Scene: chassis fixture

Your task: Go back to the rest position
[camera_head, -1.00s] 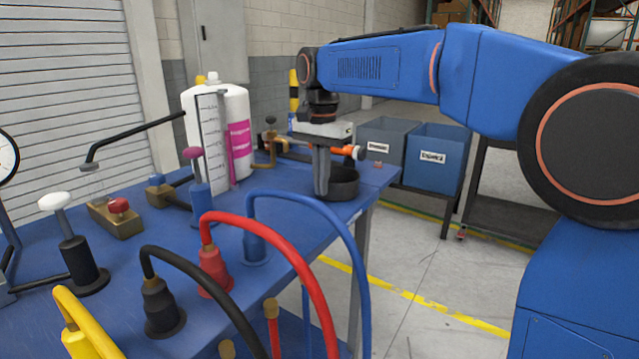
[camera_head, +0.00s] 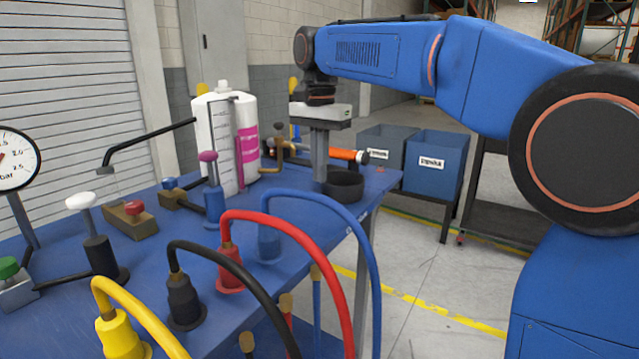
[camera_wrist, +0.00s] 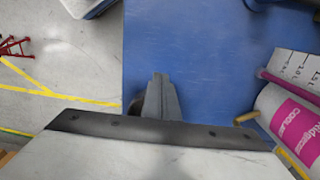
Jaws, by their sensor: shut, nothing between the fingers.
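My gripper (camera_head: 320,178) points straight down over the far right end of the blue table (camera_head: 140,262). Its fingers are shut and hold nothing. In the head view its fingertips are at the left side of a round black cup (camera_head: 344,184); I cannot tell whether they touch it. In the wrist view the shut fingers (camera_wrist: 160,78) point at the blue tabletop, and a sliver of the dark cup shows to their left. My blue arm reaches in from the right.
A white bottle (camera_head: 220,150) with a magenta label stands left of my gripper. An orange-handled tool (camera_head: 342,154) lies behind. Hoses, valves and a gauge (camera_head: 14,158) fill the table's left and front. Bins (camera_head: 433,165) stand on a rack at right.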

